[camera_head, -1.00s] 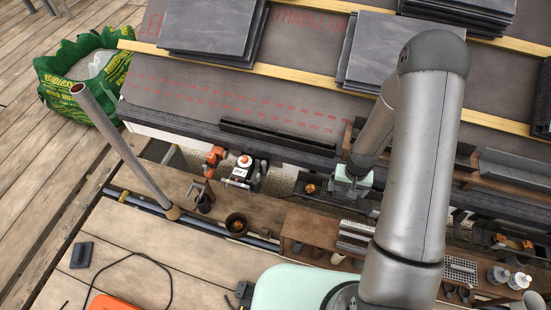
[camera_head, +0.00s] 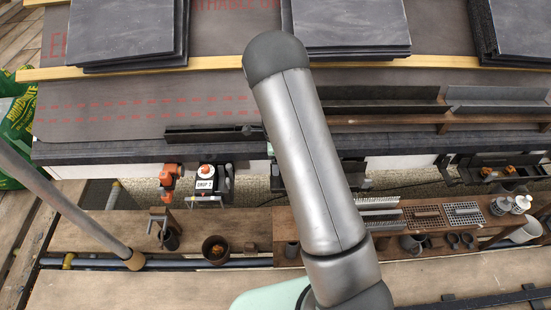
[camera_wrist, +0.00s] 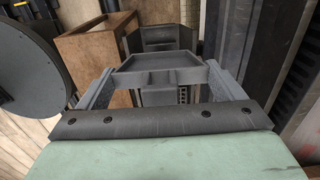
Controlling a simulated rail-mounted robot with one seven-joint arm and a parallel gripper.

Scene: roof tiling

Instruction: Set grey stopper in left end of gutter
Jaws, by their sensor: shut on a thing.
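In the wrist view my gripper (camera_wrist: 160,85) is shut on the grey stopper (camera_wrist: 160,63), a trapezoid cap with a raised rim, held between the two grey fingers. A dark channel-shaped end (camera_wrist: 166,38) shows just beyond the stopper; a gap between them cannot be judged. In the head view my arm hides the gripper and stopper. A dark gutter-like channel (camera_head: 210,134) lies along the roof's lower edge, left of my arm. I cannot tell for certain which channel is the task's gutter.
Grey channels (camera_head: 385,100) lie on a wooden rack at right. Slate stacks (camera_head: 125,30) rest on the roof battens. A workbench (camera_head: 190,229) below the eave holds a pot (camera_head: 215,249). A slanted grey pole (camera_head: 65,207) stands at left. A wooden box (camera_wrist: 92,50) is close by the gripper.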

